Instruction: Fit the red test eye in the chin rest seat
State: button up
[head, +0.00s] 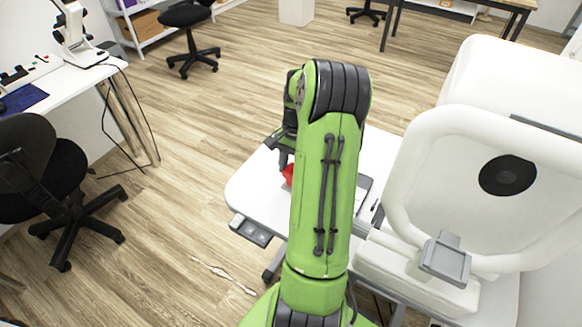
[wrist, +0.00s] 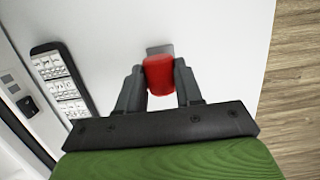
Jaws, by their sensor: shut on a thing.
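The red test eye (wrist: 159,76) is between the two fingers of my gripper (wrist: 158,68) in the wrist view, and the fingers are shut on it. A small grey flat piece (wrist: 160,49) shows just beyond it; I cannot tell whether it belongs to the eye. In the head view only a bit of the red eye (head: 288,173) shows, left of my green arm, over the white table. My arm hides most of my gripper there. The chin rest seat (head: 446,260) appears as a grey holder on the front of the white instrument, right of my arm, apart from my gripper.
The white table (head: 250,190) is under my gripper. The large white instrument (head: 430,150) with a round frame fills the right. Black chairs (head: 50,180) and open floor lie left.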

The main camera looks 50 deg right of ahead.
jog(key=o, duration=0.4)
jog(key=shift+f, duration=0.1)
jog(key=o, duration=0.4)
